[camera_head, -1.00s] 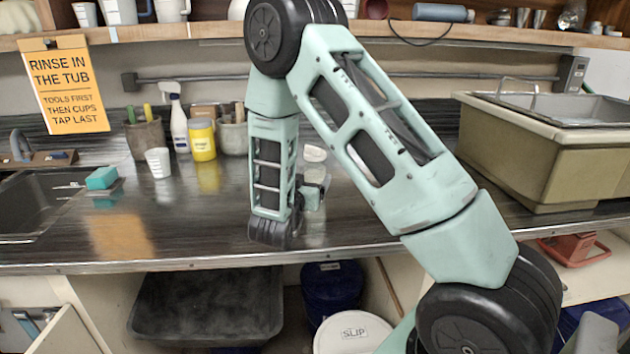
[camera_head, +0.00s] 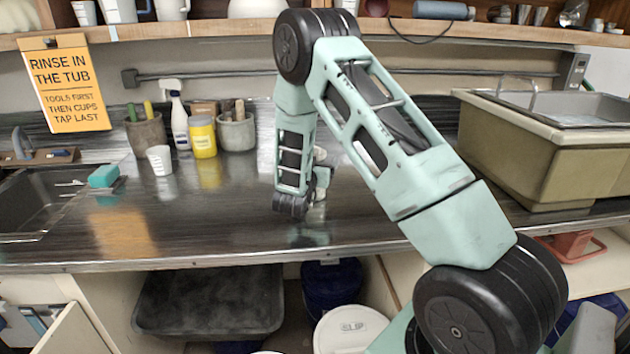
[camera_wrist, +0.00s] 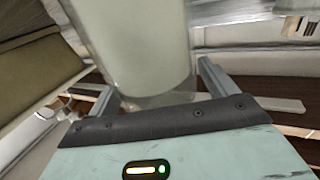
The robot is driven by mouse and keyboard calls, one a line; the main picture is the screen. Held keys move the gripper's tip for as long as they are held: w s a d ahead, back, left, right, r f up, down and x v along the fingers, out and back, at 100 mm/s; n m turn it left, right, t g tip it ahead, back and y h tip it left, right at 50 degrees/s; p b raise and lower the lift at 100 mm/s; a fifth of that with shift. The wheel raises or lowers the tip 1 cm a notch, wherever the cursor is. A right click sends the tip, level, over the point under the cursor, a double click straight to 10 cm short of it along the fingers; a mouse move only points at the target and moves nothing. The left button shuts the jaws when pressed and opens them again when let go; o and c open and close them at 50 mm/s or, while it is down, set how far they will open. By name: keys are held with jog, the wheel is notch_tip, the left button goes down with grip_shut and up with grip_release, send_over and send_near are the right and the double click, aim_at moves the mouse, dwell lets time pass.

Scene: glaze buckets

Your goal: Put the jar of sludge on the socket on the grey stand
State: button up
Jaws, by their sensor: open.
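The jar of sludge (camera_wrist: 145,50) is a clear jar with pale grey-green contents. It fills the middle of the wrist view, close in front of my palm and between my two open fingers. My gripper (camera_wrist: 157,85) has one finger on each side of it; I cannot tell whether either finger touches the jar. In the head view my gripper (camera_head: 322,180) is low over the counter, mostly behind my forearm, and only a pale bit of the jar (camera_head: 320,156) shows there. I cannot make out the grey stand or its socket in either view.
A large beige tub (camera_head: 540,150) stands on the right of the dark counter (camera_head: 200,230). A white cup (camera_head: 159,160), spray bottle (camera_head: 179,122), yellow jar (camera_head: 202,137) and tool pots are at the back left. A sink (camera_head: 35,205) is at far left. The counter's left-middle is clear.

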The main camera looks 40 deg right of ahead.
jog(key=c, duration=1.5)
grip_shut()
jog(key=shift+r, duration=0.1)
